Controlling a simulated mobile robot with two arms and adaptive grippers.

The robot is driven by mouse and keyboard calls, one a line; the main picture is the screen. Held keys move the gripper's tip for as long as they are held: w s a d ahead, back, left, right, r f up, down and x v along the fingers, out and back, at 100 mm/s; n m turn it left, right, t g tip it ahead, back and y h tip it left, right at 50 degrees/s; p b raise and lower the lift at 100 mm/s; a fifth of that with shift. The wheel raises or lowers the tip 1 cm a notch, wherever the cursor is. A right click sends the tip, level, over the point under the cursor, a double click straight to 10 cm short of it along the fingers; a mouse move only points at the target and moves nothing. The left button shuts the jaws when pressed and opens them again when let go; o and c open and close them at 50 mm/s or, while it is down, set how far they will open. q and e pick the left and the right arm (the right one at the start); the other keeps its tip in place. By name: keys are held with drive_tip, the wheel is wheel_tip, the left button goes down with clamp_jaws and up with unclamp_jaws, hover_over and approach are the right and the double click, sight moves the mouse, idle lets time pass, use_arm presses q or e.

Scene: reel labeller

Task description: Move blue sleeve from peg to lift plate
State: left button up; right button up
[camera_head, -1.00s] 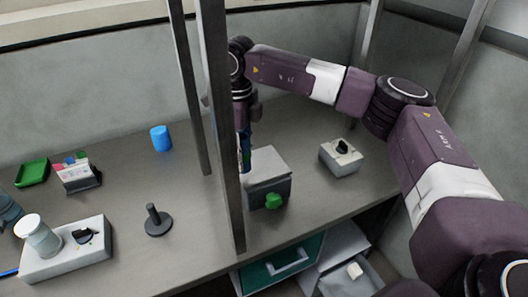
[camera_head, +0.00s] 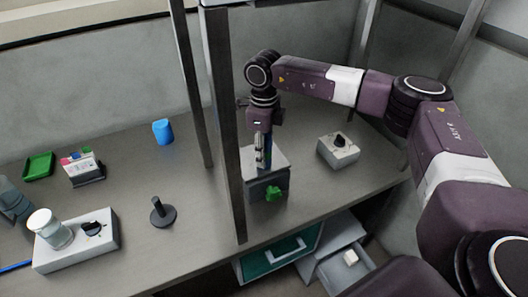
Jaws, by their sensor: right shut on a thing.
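My right gripper (camera_head: 264,164) points down over the grey box with a green knob (camera_head: 267,182), just right of the metal post. It is shut on a narrow blue piece, seemingly the blue sleeve (camera_head: 259,152), mostly hidden by the fingers. The sleeve's lower end is close to the box top; I cannot tell whether they touch. The lift plate cannot be made out clearly. A dark peg (camera_head: 162,212) on a round base stands bare on the table, left of the post.
Metal posts (camera_head: 229,130) stand close left of my right gripper. A blue cup (camera_head: 162,131), a green tray (camera_head: 39,166), a card holder (camera_head: 83,168) and a white box with a knob (camera_head: 77,240) are left. A small switch box (camera_head: 338,151) stands right.

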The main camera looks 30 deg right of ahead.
drive_tip(key=o, duration=1.3)
drive_tip(key=shift+f, duration=0.15)
drive_tip(key=shift+r, duration=0.3)
drive_tip(key=shift+w+r, duration=0.1)
drive_tip(key=shift+r, duration=0.2)
wheel_tip(320, 180, up, 7)
drive_tip(key=b, duration=0.2)
drive_tip(key=shift+f, duration=0.15)
